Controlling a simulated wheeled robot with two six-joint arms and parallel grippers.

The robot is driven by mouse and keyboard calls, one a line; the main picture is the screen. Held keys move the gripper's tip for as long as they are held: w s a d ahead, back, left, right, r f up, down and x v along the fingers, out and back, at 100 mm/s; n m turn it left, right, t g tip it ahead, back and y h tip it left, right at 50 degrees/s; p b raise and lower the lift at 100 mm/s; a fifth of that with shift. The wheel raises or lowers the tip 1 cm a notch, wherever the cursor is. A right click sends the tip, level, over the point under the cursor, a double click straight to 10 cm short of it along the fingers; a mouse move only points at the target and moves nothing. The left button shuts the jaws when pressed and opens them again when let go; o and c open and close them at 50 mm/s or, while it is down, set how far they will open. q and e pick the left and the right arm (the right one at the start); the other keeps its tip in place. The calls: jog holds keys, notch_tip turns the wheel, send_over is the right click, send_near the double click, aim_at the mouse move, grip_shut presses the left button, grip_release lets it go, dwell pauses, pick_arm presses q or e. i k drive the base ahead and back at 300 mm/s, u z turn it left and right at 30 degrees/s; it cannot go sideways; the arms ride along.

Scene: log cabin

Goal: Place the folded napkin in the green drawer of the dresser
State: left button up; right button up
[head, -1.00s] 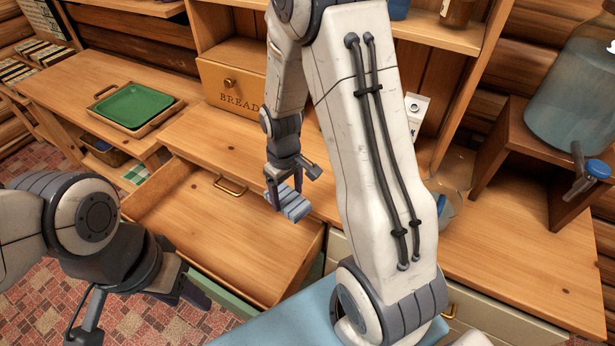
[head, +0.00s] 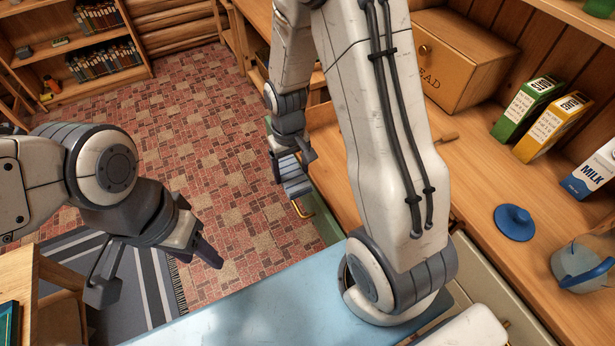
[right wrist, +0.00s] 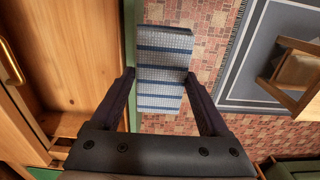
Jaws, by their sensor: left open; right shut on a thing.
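My right gripper (head: 292,165) is shut on the folded napkin (head: 295,187), which is grey-blue. In the right wrist view the napkin (right wrist: 160,85) shows blue and pale stripes between the two fingers. The drawer with the green front (head: 325,218) is pulled open, with a brass handle (head: 302,209); my right arm hides much of it. In the right wrist view its bare wooden inside (right wrist: 75,60) lies left of the napkin, which appears beyond the green front, over the floor. My left gripper (head: 155,268) is open and empty, over the floor at left.
A small table (head: 20,285) stands at lower left. Open tiled floor (head: 205,130) lies left of the dresser.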

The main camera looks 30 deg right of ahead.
aim_at(345, 179)
jog(key=u, duration=0.75)
jog(key=i, duration=2.35)
jog(key=z, duration=2.7)
